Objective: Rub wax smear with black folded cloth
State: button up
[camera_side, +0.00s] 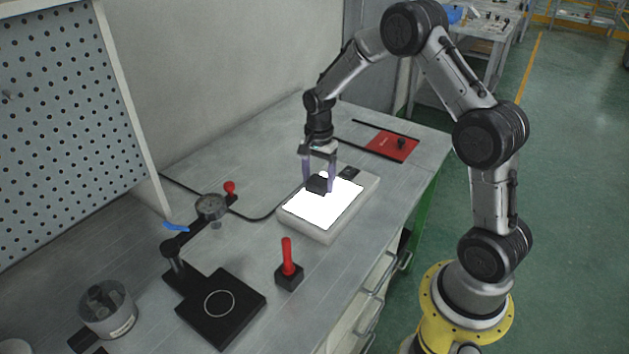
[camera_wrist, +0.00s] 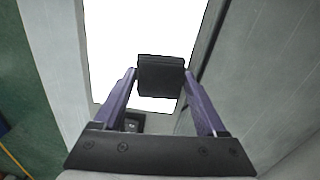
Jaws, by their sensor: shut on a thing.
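The black folded cloth (camera_side: 317,184) is between the purple fingers of my gripper (camera_side: 318,186), over the bright white panel of the light box (camera_side: 290,221). My gripper is shut on the cloth and points down. In the wrist view the cloth (camera_wrist: 161,76) sits between the two fingertips (camera_wrist: 161,84), with the lit panel (camera_wrist: 110,50) behind it. I cannot tell whether the cloth touches the panel. I cannot make out a wax smear; the panel looks plain white.
A red-handled tool (camera_side: 288,264) stands in a black block in front of the light box. A dial gauge stand (camera_side: 215,310) and a grey container (camera_side: 108,308) are at left. A red plate (camera_side: 392,146) lies behind. The bench between is clear.

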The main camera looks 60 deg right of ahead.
aim_at(342, 200)
jog(key=shift+s, duration=3.6)
notch_tip(342, 200, up, 8)
jog(key=shift+w, duration=0.15)
jog(key=shift+r, duration=0.1)
